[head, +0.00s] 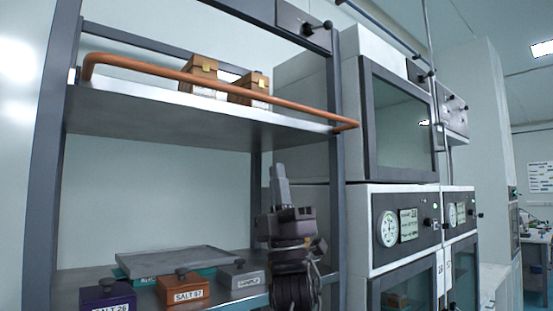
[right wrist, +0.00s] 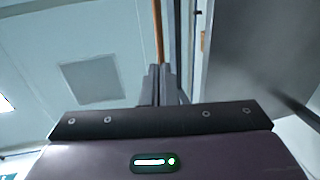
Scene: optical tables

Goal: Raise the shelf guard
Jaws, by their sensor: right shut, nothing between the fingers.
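The shelf guard is a copper-coloured bar (head: 215,84) along the front of the upper shelf (head: 200,117). Its left end bends back near the left post, and its right end reaches the right post. My right gripper (head: 279,170) points upward, below the upper shelf and near the right post, with its fingers together and empty. It is apart from the guard in the head view. In the right wrist view the finger tips (right wrist: 158,72) show below part of the guard (right wrist: 158,30). My left gripper is not in view.
Two wooden boxes (head: 199,75) stand behind the guard. The lower shelf holds a grey tray (head: 178,260) and labelled blocks, including an orange one (head: 183,289). The right post (head: 336,170) and white cabinets (head: 357,215) stand right of my gripper.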

